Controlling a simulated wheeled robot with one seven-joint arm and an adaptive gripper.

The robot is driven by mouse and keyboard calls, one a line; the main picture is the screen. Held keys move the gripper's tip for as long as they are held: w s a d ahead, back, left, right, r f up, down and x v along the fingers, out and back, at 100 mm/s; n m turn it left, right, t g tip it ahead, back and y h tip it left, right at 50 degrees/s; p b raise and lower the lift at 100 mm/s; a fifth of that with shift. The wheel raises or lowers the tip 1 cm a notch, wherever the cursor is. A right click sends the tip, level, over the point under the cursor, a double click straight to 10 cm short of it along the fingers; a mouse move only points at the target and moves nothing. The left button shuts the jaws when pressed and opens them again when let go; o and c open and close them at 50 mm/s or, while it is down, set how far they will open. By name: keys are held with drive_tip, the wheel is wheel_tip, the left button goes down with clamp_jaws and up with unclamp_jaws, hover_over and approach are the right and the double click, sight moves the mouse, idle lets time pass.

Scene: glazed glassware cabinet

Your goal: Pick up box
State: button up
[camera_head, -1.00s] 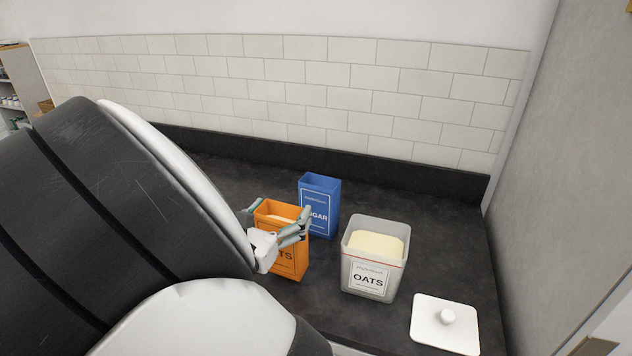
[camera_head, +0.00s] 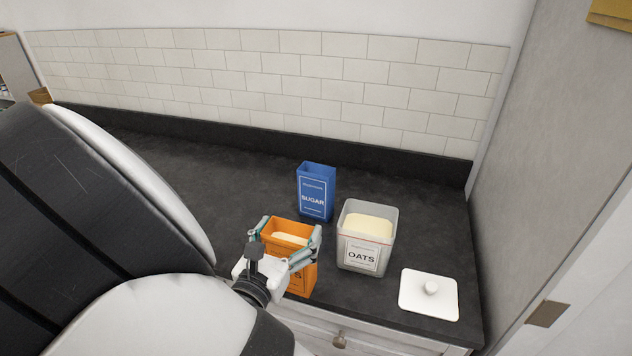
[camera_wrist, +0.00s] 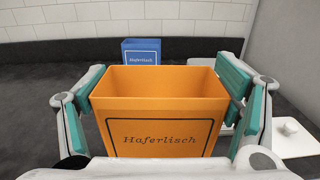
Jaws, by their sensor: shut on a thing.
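An orange open-topped box (camera_head: 302,276) with pale contents stands upright in my gripper (camera_head: 291,232), near the counter's front edge. Its front label is partly covered by a finger in the head view. In the wrist view the orange box (camera_wrist: 160,125) fills the middle, with "Haferlisch" on its near face. My gripper (camera_wrist: 162,85) has one green-padded finger along each side of it and is shut on it. I cannot tell whether its base touches the counter. A blue box (camera_head: 316,192) labelled SUGAR stands behind it, apart from the gripper; it also shows in the wrist view (camera_wrist: 141,51).
A grey canister (camera_head: 365,245) labelled OATS stands open, close to the right of the orange box. Its white lid (camera_head: 428,295) lies on the counter (camera_head: 220,185) further right. A tiled wall (camera_head: 270,80) bounds the back and a grey panel the right. The counter's back left is clear.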

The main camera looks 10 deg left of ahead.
drive_tip(key=shift+s+d+r+p, duration=0.1)
drive_tip(key=shift+s+d+p, duration=0.15)
drive_tip(key=shift+s, duration=0.25)
drive_tip(key=shift+s+d+r+p, duration=0.1)
drive_tip(key=shift+s+d, duration=0.15)
drive_tip(key=shift+s, duration=0.35)
